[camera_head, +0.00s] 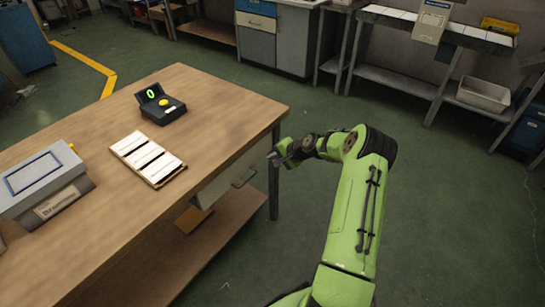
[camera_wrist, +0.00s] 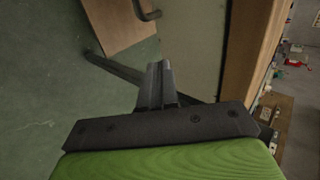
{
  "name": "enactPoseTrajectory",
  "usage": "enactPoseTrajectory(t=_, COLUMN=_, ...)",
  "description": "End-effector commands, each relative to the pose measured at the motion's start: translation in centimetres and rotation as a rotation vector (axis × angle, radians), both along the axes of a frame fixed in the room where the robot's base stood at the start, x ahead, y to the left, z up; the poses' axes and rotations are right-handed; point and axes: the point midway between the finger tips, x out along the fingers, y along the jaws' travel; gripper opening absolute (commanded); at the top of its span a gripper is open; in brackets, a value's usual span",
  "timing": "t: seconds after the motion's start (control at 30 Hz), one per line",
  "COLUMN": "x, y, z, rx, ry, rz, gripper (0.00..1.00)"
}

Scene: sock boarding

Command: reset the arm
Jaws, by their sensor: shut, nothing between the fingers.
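My green arm reaches up from the bottom right of the head view. My gripper (camera_head: 275,157) is at its far end, just off the right edge of the wooden table (camera_head: 215,103). In the wrist view my gripper (camera_wrist: 157,65) shows as dark fingers close together, with nothing held between them. Behind it are the table's leg, a drawer front with a handle and the floor. I cannot tell the exact gap from the gripper to the table.
On the table are a black box with a yellow button (camera_head: 162,103), a white slatted board (camera_head: 147,158) and a grey case (camera_head: 43,182). A drawer (camera_head: 232,173) hangs under the table's right side. Green floor (camera_head: 450,200) lies open to the right. Benches line the back.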

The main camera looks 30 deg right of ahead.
Motion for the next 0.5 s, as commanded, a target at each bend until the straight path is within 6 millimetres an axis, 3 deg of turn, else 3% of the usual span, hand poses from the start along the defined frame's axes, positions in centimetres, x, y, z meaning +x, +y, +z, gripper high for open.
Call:
enactPoseTrajectory(t=0.03, x=-0.8, y=-0.5, z=1.2, rx=-0.002, ry=-0.002, rz=-0.003, gripper=0.00)
enactPoseTrajectory(t=0.3, x=-4.7, y=-1.9, z=4.8, rx=-0.003, ry=0.003, rz=-0.005, gripper=0.00)
enactPoseTrajectory(t=0.5, x=-6.5, y=-2.5, z=6.5, rx=-0.002, ry=0.003, rz=-0.002, gripper=0.00)
